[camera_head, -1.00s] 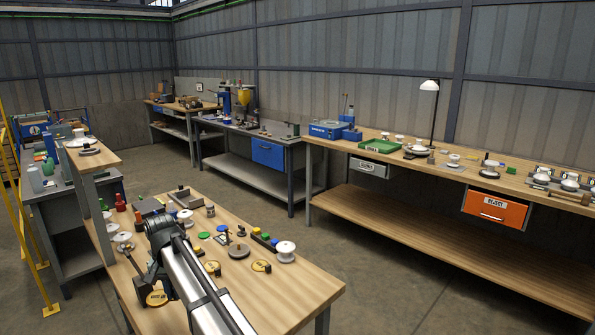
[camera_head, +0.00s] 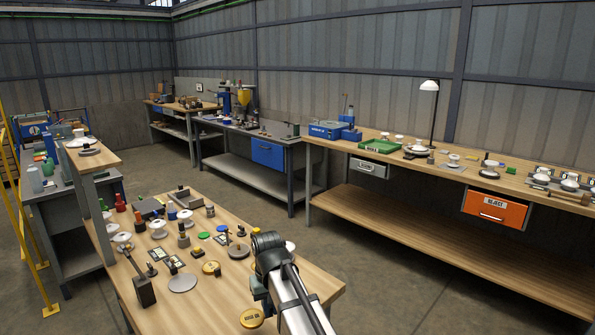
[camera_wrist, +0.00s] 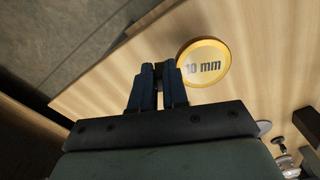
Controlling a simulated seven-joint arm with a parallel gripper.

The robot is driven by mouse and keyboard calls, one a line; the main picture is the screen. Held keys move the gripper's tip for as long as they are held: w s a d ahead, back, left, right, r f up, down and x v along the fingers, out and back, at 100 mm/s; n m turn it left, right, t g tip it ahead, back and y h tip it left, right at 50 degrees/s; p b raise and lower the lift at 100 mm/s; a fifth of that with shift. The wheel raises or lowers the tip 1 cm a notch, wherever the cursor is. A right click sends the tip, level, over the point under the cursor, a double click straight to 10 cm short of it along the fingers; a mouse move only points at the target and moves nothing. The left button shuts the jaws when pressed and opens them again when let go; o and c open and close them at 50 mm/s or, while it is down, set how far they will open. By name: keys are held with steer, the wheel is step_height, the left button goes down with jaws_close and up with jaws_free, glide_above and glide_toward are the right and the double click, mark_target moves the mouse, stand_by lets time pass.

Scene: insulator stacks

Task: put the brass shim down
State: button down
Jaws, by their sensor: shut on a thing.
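The brass shim (camera_wrist: 203,63) is a flat gold disc marked "10 mm". In the wrist view it lies at the fingertips, mostly right of my gripper (camera_wrist: 160,72), which is shut on it; the exact contact is dark and partly hidden. In the head view the shim (camera_head: 252,317) shows beside my gripper (camera_head: 258,287), near the front of the wooden bench (camera_head: 205,312). Bare wood surrounds it in the wrist view. I cannot tell whether it touches the bench top or hangs just above.
Another brass disc (camera_head: 211,267) and a grey disc (camera_head: 183,283) lie to the left. A dark block with a stem (camera_head: 145,291) stands at the bench's left edge. A dark round-based part (camera_head: 238,251) stands behind. My arm hides part of the right side.

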steer(key=w+d+f+m, duration=0.15)
steer(key=d+m, duration=0.25)
steer(key=d, duration=2)
steer(key=s+f, duration=0.6)
steer(key=f, duration=0.2)
steer(key=shift+s+d+f, duration=0.15)
steer(key=shift+s+d, duration=0.1)
steer(key=shift+s, duration=0.15)
steer(key=shift+d, duration=0.1)
